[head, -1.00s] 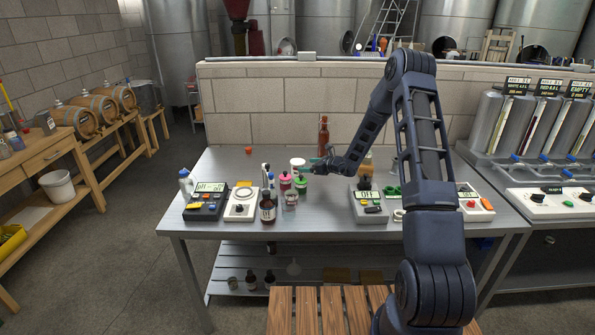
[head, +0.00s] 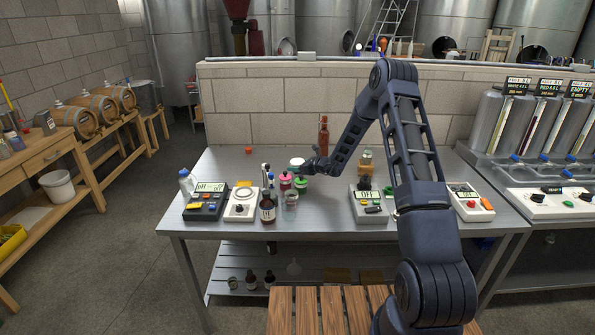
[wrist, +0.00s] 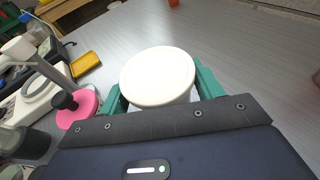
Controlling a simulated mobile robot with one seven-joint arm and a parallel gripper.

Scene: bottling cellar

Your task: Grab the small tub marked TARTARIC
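A small tub with a round white lid (head: 297,161) stands at the back of a group of containers on the steel table. In the wrist view its white lid (wrist: 158,77) lies between the green fingers of my gripper (wrist: 160,90), one finger close to each side. The lid hides where the fingers meet the tub, so I cannot tell whether they press on it. No marking can be read on it. A pink-lidded tub (head: 285,177) and a green-lidded tub (head: 301,181) stand just in front. The pink lid (wrist: 78,108) also shows in the wrist view, left of the gripper.
A dark brown bottle (head: 267,210) and a clear jar (head: 290,207) stand in front of the tubs. A white scale (head: 240,205) and a dark meter (head: 205,203) are to the left. A tall red-brown bottle (head: 323,135) stands behind. The table behind the tubs is mostly clear.

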